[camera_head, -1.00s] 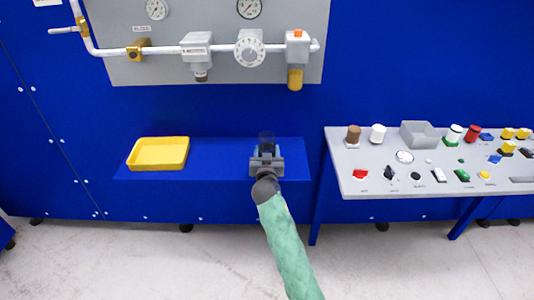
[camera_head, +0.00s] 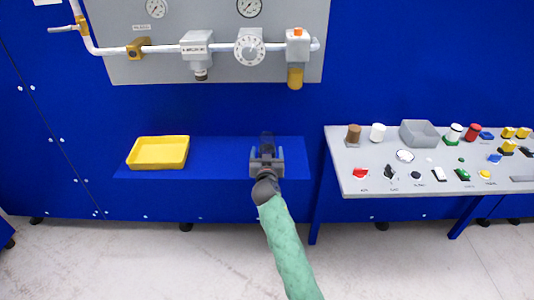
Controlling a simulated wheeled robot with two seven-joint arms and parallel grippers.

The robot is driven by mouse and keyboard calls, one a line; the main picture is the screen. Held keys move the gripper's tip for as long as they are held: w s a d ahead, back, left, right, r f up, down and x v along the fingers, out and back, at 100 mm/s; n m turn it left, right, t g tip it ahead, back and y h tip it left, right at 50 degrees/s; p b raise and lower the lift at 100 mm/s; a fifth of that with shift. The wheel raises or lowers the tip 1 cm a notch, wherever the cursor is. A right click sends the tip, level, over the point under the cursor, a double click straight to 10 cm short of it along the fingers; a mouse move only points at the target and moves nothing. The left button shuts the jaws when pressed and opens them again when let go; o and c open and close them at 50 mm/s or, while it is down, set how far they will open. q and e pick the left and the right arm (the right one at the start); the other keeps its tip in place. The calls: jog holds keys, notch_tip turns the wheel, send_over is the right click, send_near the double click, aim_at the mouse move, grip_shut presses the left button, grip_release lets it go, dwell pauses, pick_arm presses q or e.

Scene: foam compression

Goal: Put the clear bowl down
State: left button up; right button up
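The clear bowl (camera_head: 267,141) shows as a small, dark, see-through shape at the blue ledge, right of the yellow tray. It is small and partly hidden by my gripper, so its exact tilt and its contact with the ledge are hard to tell. My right gripper (camera_head: 267,158), on the green-sleeved arm from the bottom, is at the ledge's front part. Its two fingers stand apart, one on each side of the bowl's near side, and look open. My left gripper is out of view.
A yellow tray (camera_head: 158,153) sits on the left of the blue ledge (camera_head: 215,160). Pipes and gauges on a grey panel (camera_head: 220,70) are above. The ledge between tray and gripper is clear.

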jog(key=shift+r, duration=0.15)
jog(key=shift+s, duration=0.3)
jog(key=s, duration=0.5)
jog(key=shift+s+b, duration=0.4)
jog(key=shift+s, duration=0.5)
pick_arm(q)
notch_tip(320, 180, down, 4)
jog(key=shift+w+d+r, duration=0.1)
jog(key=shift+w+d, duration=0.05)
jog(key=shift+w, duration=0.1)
pick_arm(e)
jog(key=shift+s+a, duration=0.1)
